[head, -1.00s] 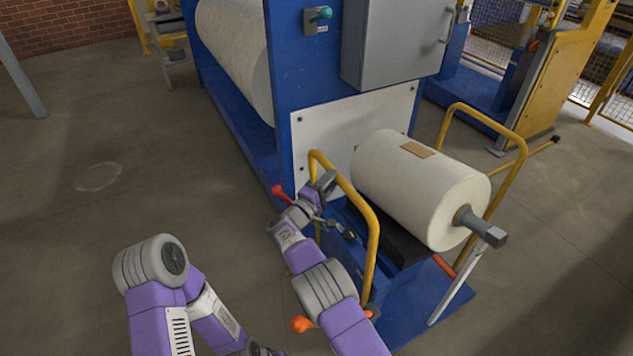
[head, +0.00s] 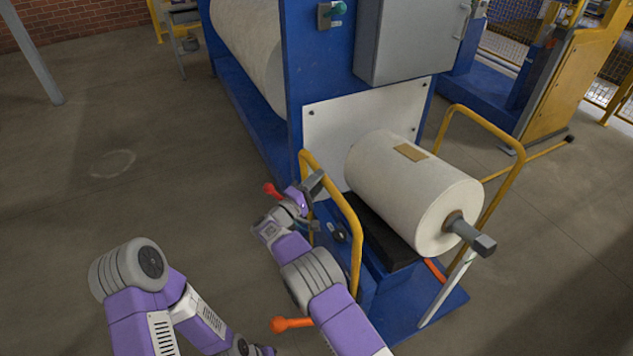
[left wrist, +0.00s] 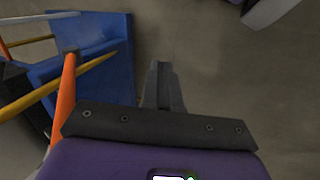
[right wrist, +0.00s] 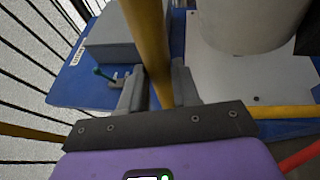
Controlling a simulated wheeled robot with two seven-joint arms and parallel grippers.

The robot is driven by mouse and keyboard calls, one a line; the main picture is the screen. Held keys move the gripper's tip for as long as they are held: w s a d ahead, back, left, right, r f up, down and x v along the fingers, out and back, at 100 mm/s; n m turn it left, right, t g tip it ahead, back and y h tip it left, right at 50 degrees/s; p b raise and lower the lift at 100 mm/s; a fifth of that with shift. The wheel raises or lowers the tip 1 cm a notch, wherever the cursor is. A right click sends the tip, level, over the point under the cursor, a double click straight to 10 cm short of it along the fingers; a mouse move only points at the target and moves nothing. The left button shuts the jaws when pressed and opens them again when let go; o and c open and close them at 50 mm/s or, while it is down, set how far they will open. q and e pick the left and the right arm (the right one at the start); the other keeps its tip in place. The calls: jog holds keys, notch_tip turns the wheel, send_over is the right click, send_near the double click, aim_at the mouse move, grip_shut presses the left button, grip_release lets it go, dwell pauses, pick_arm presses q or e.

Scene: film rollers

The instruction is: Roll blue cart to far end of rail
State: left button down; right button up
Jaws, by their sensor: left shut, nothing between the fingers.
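The blue cart (head: 452,298) stands against the end of a large blue machine, a white roll (head: 405,190) lying over it. It has yellow tube handles on both sides. My right gripper (head: 312,188) is at the left yellow handle (head: 346,215). In the right wrist view the yellow bar (right wrist: 152,45) passes between the two fingers (right wrist: 157,88), which close against it. My left gripper (left wrist: 164,85) is shut and empty over bare floor, with the blue base (left wrist: 95,60) and an orange rod (left wrist: 66,95) to its left. The rail cannot be made out.
The blue machine (head: 305,65) carries a grey box (head: 405,45) and a white panel (head: 330,125). Orange-tipped levers (head: 285,324) stick out left of the cart. A yellow frame (head: 560,90) stands at the back right. The floor (head: 90,220) at left is clear.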

jog(key=o, duration=0.4)
jog(key=shift+a+r, duration=0.15)
jog(key=shift+r, duration=0.4)
jog(key=shift+f, duration=0.15)
jog(key=shift+f, duration=0.1)
jog(key=shift+p+v, duration=0.55)
jog(key=shift+v, duration=3.3)
